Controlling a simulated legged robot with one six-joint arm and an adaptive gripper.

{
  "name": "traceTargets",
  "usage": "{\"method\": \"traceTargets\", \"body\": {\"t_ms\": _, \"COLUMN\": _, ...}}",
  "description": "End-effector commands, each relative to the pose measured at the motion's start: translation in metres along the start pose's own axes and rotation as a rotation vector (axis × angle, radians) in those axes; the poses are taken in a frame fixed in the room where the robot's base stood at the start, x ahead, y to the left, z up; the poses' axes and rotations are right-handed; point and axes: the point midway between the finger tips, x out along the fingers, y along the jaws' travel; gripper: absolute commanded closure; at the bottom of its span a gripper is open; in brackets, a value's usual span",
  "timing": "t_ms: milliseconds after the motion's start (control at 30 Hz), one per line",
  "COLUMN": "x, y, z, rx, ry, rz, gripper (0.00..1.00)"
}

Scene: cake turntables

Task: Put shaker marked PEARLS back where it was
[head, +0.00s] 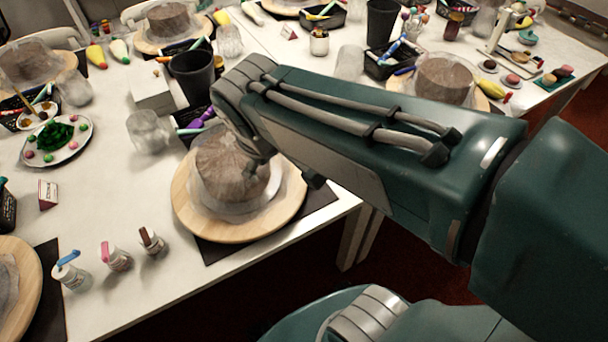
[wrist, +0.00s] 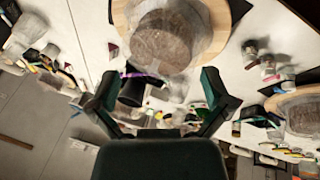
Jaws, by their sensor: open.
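Three small shakers stand upright in a row on the white table at the front left of the head view: one with a blue lid (head: 70,273), one with a pink lid (head: 116,257) and one with a brown lid (head: 152,242). Their labels are too small to read, so I cannot tell which is marked PEARLS. The row also shows small at the right of the wrist view (wrist: 268,64). My gripper (wrist: 158,85) is open with nothing between its fingers. It is above the near cake, to the right of the shakers, and mostly hidden by my arm in the head view.
A brown wrapped cake (head: 225,170) stands on a wooden turntable (head: 290,215) below my gripper. A black cup (head: 195,75), a clear cup (head: 148,132) and a plate of green and pink sweets (head: 85,135) stand behind. Another turntable (head: 30,275) is left of the shakers.

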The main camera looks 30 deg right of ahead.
Motion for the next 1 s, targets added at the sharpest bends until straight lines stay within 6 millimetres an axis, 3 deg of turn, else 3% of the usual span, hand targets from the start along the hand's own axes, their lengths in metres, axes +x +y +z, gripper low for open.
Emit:
{"method": "traceTargets", "body": {"t_ms": 100, "x": -0.012, "y": 0.006, "z": 0.035, "rx": 0.225, "ry": 0.066, "rz": -0.034, "gripper": 0.00}}
{"method": "traceTargets", "body": {"t_ms": 300, "x": -0.020, "y": 0.003, "z": 0.069, "rx": 0.481, "ry": 0.150, "rz": -0.077, "gripper": 0.00}}
{"method": "traceTargets", "body": {"t_ms": 967, "x": -0.021, "y": 0.002, "z": 0.075, "rx": 0.533, "ry": 0.167, "rz": -0.088, "gripper": 0.00}}
{"method": "traceTargets", "body": {"t_ms": 1000, "x": -0.021, "y": 0.002, "z": 0.075, "rx": 0.533, "ry": 0.167, "rz": -0.088, "gripper": 0.13}}
